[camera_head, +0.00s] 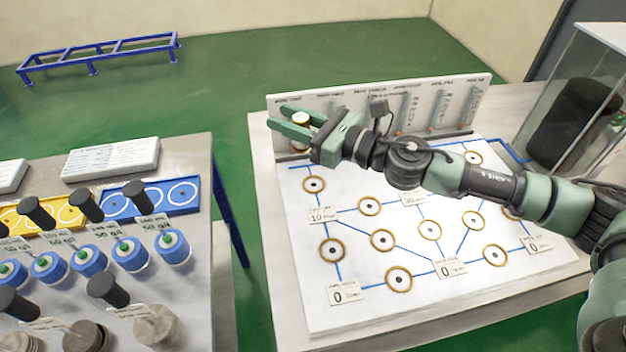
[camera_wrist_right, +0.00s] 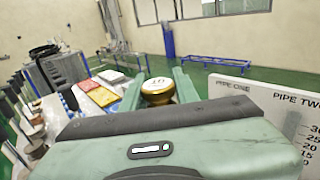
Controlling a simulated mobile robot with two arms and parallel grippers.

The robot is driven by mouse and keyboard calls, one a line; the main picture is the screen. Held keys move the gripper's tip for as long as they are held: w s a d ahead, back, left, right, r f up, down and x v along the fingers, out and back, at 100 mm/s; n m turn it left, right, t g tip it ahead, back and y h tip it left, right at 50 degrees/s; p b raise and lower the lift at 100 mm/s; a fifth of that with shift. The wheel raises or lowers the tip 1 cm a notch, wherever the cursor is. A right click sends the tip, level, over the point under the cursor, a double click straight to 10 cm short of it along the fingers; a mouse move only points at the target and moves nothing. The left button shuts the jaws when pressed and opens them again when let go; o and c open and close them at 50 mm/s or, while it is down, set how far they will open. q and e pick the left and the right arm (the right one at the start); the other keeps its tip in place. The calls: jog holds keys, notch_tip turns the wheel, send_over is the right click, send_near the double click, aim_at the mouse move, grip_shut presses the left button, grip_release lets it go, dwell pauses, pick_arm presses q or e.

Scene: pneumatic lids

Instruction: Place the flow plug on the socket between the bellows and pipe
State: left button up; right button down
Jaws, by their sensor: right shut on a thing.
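In the right wrist view the plug (camera_wrist_right: 157,90) sits between the green fingers, marked face showing; the marks are too small to read. Below lies a white board (camera_head: 320,302) with several gold ring sockets, such as the upper left one (camera_head: 314,184), joined by blue lines. The upright panel (camera_head: 281,100) is labelled PIPE ONE and PIPE TWO in the wrist view. My left gripper is not in view.
A clear case with a dark cylinder (camera_head: 580,118) stands at the board's right; whether it is the bellows I cannot tell. The left table holds several blue-and-green knobs (camera_head: 173,246), dark cylinders and yellow and blue trays (camera_head: 184,196). A green-floored gap separates the tables.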

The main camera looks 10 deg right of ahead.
notch_tip(320, 180, up, 4)
jog(key=w+d+n+g+y, duration=0.1)
jog(key=w+d, duration=0.2)
notch_tip(320, 180, down, 19)
jog(key=shift+f, duration=0.15)
jog(key=shift+f, duration=0.15)
jog(key=c, duration=1.1)
grip_release()
jog(key=shift+o, duration=0.2)
